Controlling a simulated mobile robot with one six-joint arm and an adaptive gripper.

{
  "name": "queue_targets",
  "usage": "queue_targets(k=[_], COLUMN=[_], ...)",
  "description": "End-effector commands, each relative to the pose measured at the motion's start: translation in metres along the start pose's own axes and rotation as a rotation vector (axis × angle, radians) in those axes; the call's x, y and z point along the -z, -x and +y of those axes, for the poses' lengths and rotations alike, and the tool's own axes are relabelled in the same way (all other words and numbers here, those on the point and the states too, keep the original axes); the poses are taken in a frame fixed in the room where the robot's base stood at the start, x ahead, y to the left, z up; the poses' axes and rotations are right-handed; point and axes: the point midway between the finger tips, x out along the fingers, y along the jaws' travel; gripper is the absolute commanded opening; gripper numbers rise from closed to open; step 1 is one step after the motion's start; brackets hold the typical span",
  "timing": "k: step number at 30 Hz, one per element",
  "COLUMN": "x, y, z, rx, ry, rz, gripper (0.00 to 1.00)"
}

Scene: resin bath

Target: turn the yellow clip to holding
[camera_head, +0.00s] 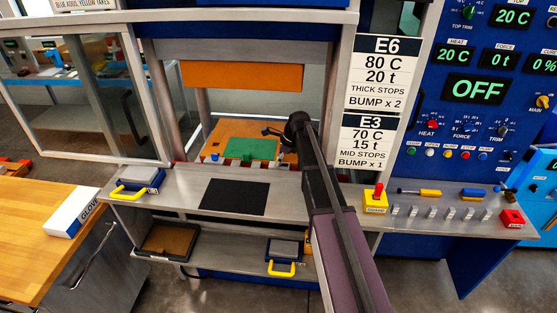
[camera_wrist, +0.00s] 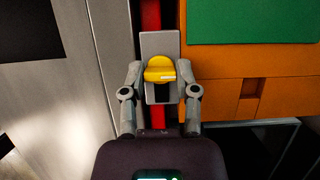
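The yellow clip (camera_wrist: 160,69) sits on a grey plate (camera_wrist: 152,43) in the wrist view, with a dark slot below it and a small pale mark on its right part. A red strip (camera_wrist: 151,14) runs behind the plate. My gripper (camera_wrist: 163,80) is open, with one finger on each side of the clip and a gap to it on both sides. In the head view my gripper (camera_head: 276,132) is inside the press opening; I cannot make out the clip there.
A green sheet (camera_wrist: 250,20) lies on an orange block (camera_wrist: 220,62) right of the clip. In the head view, an orange upper plate (camera_head: 243,75) hangs above, and a steel shelf (camera_head: 180,187) runs in front.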

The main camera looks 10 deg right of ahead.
Motion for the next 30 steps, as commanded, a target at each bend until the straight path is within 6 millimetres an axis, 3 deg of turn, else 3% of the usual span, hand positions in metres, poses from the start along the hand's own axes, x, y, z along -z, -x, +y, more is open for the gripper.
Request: queue_targets(k=[16, 30], x=[-0.0009, -0.0021], y=[-0.0007, -0.0012], z=[-0.0004, -0.0019], rx=[-0.038, -0.18], ry=[0.085, 0.427], rz=[0.0, 0.0], gripper=[0.0, 0.0])
